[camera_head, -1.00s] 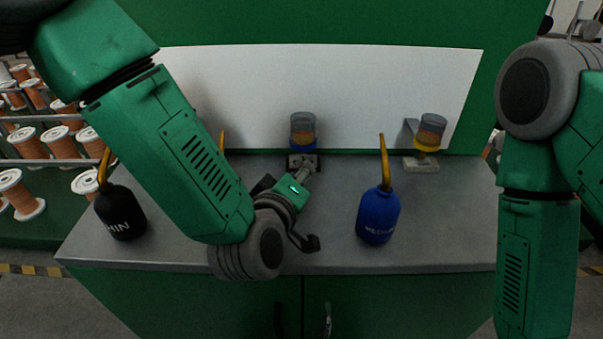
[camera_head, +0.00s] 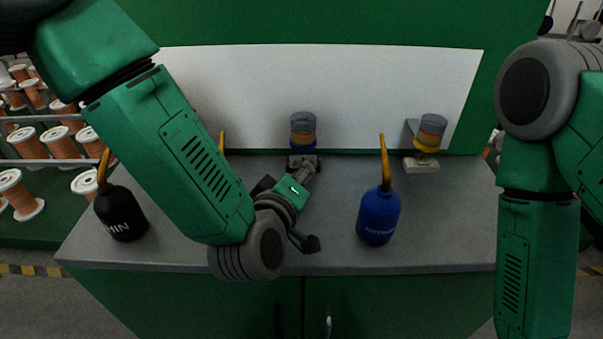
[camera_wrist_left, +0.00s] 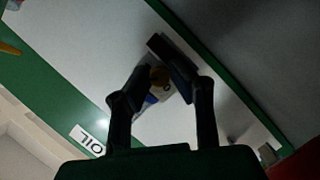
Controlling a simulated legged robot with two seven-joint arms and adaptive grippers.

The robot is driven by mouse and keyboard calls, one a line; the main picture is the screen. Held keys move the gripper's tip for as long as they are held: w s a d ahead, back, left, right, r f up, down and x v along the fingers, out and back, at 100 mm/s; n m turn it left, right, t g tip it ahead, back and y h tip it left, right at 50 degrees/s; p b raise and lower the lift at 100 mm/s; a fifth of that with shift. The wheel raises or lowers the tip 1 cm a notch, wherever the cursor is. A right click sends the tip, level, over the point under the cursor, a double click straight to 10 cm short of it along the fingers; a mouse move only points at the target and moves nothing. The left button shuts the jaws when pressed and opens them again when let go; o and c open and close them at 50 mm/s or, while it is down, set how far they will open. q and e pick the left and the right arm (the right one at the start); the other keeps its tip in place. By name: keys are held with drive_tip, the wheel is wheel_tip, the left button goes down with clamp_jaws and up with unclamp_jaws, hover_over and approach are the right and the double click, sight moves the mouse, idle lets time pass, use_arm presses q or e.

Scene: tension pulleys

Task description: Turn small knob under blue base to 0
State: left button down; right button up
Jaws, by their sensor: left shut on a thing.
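The blue base (camera_head: 303,138) carries a clear cup with orange contents and stands at the back middle of the bench. My left gripper (camera_head: 304,165) reaches in from the left to just below it, at a small pale block. In the left wrist view, the fingers of my left gripper (camera_wrist_left: 164,75) close around a small brass-coloured knob (camera_wrist_left: 159,76). Part of the blue base (camera_wrist_left: 151,98) shows between the fingers. The fingers hide much of the knob, and I cannot read its setting. My right gripper is out of frame.
A blue bottle (camera_head: 378,215) with a yellow spout stands right of my left gripper. A black bottle (camera_head: 121,213) stands at the left. A yellow-based cup (camera_head: 429,132) is at the back right. The bench (camera_head: 450,225) is clear at the right front.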

use_arm(q)
drive_tip(key=shift+s+f, duration=0.2)
drive_tip(key=shift+f, duration=0.1)
drive_tip(key=c, duration=1.5)
unclamp_jaws()
drive_tip(key=shift+o, duration=0.2)
drive_tip(key=shift+w+r, duration=0.1)
drive_tip(key=shift+r, duration=0.1)
drive_tip(key=v, duration=1.1)
drive_tip(key=shift+s+a, duration=0.15)
drive_tip(key=shift+s, duration=0.25)
